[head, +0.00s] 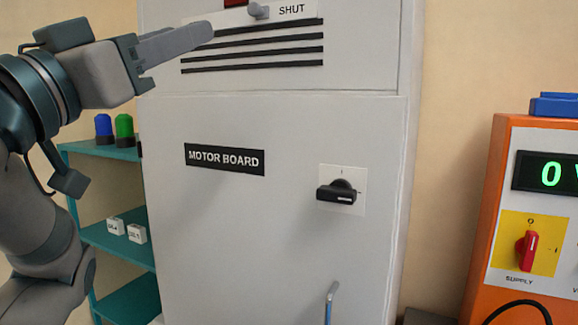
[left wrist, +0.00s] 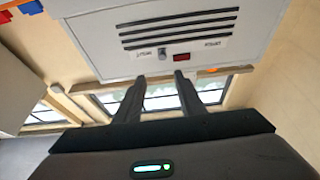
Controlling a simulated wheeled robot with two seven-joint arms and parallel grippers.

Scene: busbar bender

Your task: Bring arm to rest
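My left gripper (head: 205,34) is at the upper left of the head view, in front of the top of a grey cabinet (head: 275,220). Its fingertips overlap the left end of the dark vent slots (head: 255,48) in the picture, near the "SHUT" label (head: 291,9). Whether they touch the cabinet cannot be told. In the left wrist view, the two fingers (left wrist: 160,78) stand apart with nothing between them. The cabinet front shows upside down there, with a small toggle (left wrist: 162,56) and a red window (left wrist: 181,57) near the fingertips. My right gripper is in neither view.
The cabinet has a "MOTOR BOARD" plate (head: 224,159), a black rotary switch (head: 338,191) and a blue-tipped handle (head: 329,300). A teal shelf (head: 110,150) with blue and green lamps stands left, partly behind my arm. An orange supply unit (head: 485,220) stands right.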

